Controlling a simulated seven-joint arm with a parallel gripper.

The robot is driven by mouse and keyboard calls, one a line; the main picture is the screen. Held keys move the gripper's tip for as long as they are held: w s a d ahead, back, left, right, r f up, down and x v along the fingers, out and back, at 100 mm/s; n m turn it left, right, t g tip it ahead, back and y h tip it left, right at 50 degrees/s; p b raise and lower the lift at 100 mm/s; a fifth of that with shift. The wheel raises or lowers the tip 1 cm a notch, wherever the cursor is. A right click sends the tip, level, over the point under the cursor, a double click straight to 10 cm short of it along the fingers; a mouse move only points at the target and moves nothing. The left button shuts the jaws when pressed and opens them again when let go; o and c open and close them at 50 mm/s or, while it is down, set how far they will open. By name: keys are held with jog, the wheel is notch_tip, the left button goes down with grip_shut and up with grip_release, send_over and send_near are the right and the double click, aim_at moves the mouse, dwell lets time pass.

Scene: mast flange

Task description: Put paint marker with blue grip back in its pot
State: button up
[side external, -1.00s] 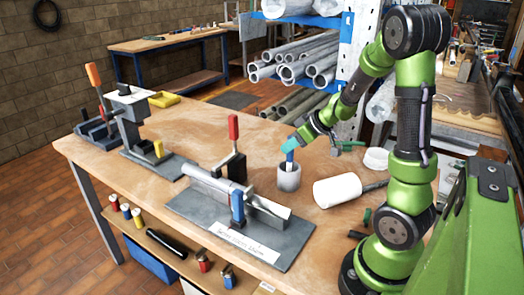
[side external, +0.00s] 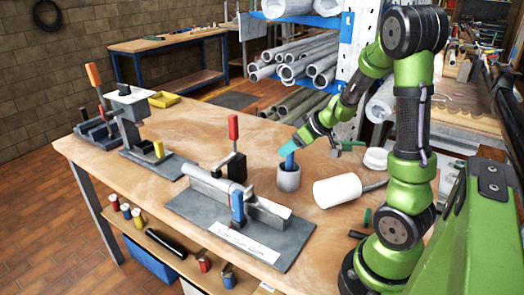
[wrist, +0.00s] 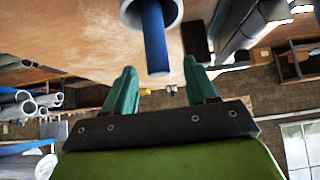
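The paint marker with the blue grip (side external: 290,161) stands in a grey pot (side external: 289,181) on the bench, to the right of the clamp fixture. In the wrist view the blue marker (wrist: 155,40) sticks out of the round mouth of the pot (wrist: 176,14). My gripper (side external: 287,149) is at the upper end of the marker in the side view. In the wrist view its two teal fingers (wrist: 160,84) are spread with an empty gap. The marker's visible end lies just beyond the fingertips, not gripped. The marker's lower part is hidden inside the pot.
A grey fixture plate (side external: 190,208) with a red-handled clamp (side external: 233,127) lies left of the pot. A white cylinder (side external: 337,190) lies to the right, and a green-handled tool (side external: 348,146) lies behind. The bench behind the fixture is mostly clear.

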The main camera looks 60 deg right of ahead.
jog(key=shift+s+r, duration=0.1)
jog(key=v, duration=1.6)
jog(key=a+m+g+y, duration=0.1)
jog(key=a+m, duration=0.3)
jog(key=a, duration=2)
jog(key=shift+w+a+y, duration=0.35)
jog(key=shift+a+y, duration=0.05)
jog(key=shift+y, duration=0.1)
